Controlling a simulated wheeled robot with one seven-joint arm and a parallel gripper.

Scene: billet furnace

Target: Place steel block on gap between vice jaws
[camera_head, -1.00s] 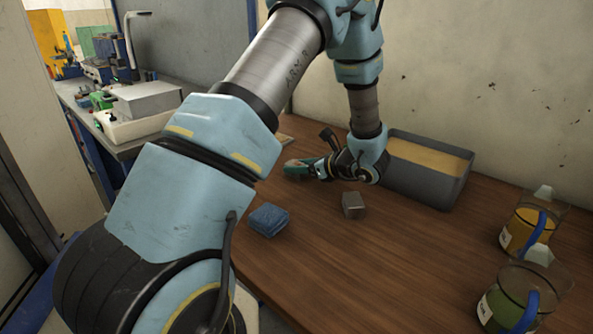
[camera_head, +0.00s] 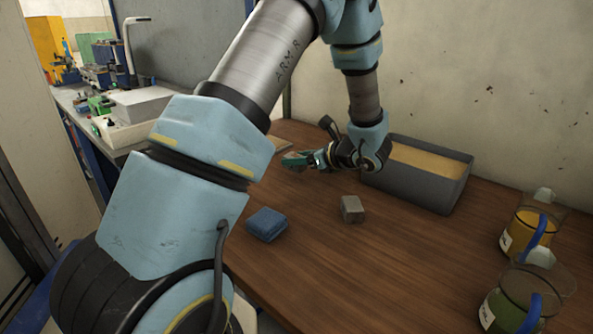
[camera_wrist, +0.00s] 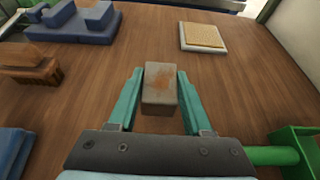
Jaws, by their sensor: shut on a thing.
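My gripper (camera_head: 296,160) is over the wooden table, left of the grey bin, pointing to the left. In the wrist view my gripper (camera_wrist: 160,95) has its teal fingers on both sides of a grey block with rusty patches, the steel block (camera_wrist: 160,84). The block sits between the fingers, its top face visible. In the head view the held block is too small to make out. A green fixture with a round bar (camera_wrist: 293,150) shows at the right edge of the wrist view; I cannot tell whether it is the vice. No gap between vice jaws is clearly visible.
A loose grey block (camera_head: 352,209) and a blue block (camera_head: 266,223) lie on the table. A grey bin (camera_head: 425,190) and two jugs (camera_head: 528,232) (camera_head: 515,305) stand to the right. A brown block (camera_wrist: 30,65) and a pale pad (camera_wrist: 203,37) show in the wrist view.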

